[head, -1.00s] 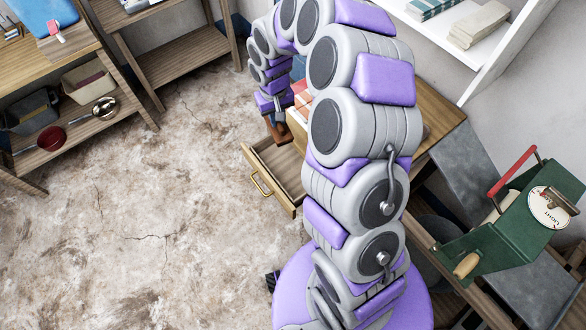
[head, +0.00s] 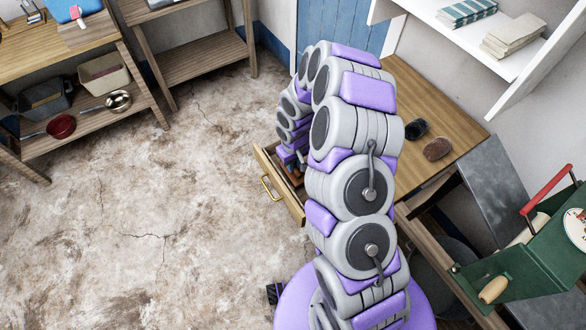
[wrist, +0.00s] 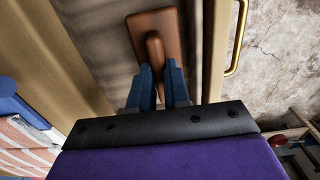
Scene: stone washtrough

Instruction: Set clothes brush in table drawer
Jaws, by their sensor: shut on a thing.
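The brown wooden clothes brush (wrist: 154,28) is in the wrist view, its raised grip between the blue fingers of my gripper (wrist: 160,78). My gripper is shut on it. The table drawer (head: 294,205) is pulled open at the front of the wooden table (head: 455,98). The brush is over the drawer's inside, near the front wall with the brass handle (wrist: 238,38). Whether it touches the drawer floor I cannot tell. In the head view my gripper (head: 297,172) is low at the drawer, mostly hidden by my arm.
A dark object (head: 415,128) and a brown object (head: 437,149) lie on the tabletop. A red-and-white striped thing (wrist: 25,145) is beside my gripper. A green box with a red handle (head: 545,250) stands at the right. The floor left of the drawer is clear.

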